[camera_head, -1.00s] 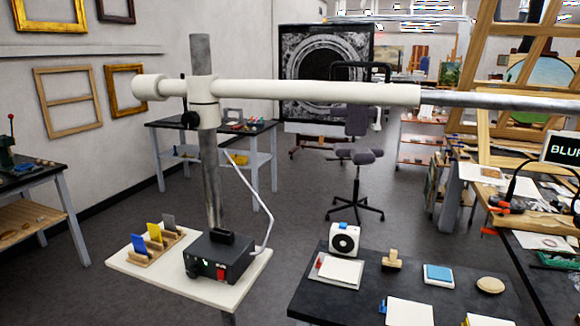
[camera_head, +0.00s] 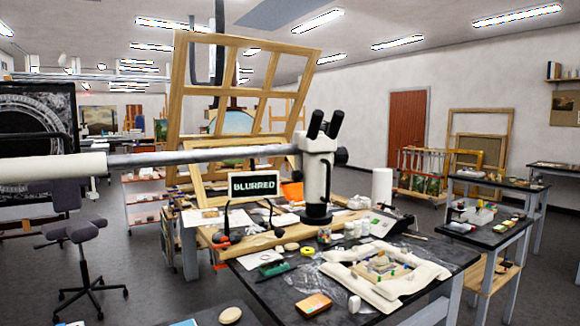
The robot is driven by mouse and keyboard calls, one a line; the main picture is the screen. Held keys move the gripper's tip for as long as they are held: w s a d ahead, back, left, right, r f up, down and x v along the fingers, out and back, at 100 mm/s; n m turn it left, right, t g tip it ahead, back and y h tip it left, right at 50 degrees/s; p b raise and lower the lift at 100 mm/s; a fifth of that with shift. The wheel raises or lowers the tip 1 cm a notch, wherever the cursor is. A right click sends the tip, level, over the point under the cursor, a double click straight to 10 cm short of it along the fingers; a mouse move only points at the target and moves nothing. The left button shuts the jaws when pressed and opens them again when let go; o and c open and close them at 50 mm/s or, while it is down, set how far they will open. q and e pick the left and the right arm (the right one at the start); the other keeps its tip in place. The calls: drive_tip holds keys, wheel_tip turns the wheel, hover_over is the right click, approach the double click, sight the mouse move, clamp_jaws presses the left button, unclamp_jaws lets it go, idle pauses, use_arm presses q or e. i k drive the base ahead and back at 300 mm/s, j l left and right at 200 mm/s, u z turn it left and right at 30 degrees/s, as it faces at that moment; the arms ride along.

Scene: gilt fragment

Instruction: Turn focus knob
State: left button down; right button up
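The microscope head (camera_head: 318,160) hangs at the end of a long horizontal boom arm (camera_head: 200,156) in the head view. It is white with two black eyepieces (camera_head: 324,124) on top. A dark round knob (camera_head: 341,156) sticks out on the right side of the head. A small screen (camera_head: 254,186) left of the head reads "BLURRED". Under the head, a gilt fragment (camera_head: 380,266) lies in a white padded bed (camera_head: 352,296) on the black table. Neither of my grippers is in view.
The black worktable (camera_head: 272,294) also carries an orange box (camera_head: 314,304), a green clip-like tool (camera_head: 276,268), small jars and a tilted device (camera_head: 384,222). A wooden easel frame (camera_head: 186,100) stands behind. An office chair (camera_head: 82,232) is at left. Side tables (camera_head: 478,232) stand at right, with floor between.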

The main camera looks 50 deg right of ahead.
sight(341, 157)
drive_tip(key=k+l+z, duration=0.15)
drive_tip(key=l, duration=0.55)
drive_tip(key=k+l+z, duration=0.1)
drive_tip(key=k+l, duration=0.15)
drive_tip(key=l, duration=0.45)
drive_tip(key=k+l+z, duration=0.15)
drive_tip(key=l, duration=0.55)
drive_tip(key=k+l+z, duration=0.15)
drive_tip(key=l, duration=0.6)
drive_tip(key=l+z, duration=0.1)
drive_tip(key=l, duration=0.6)
drive_tip(key=k, duration=0.05)
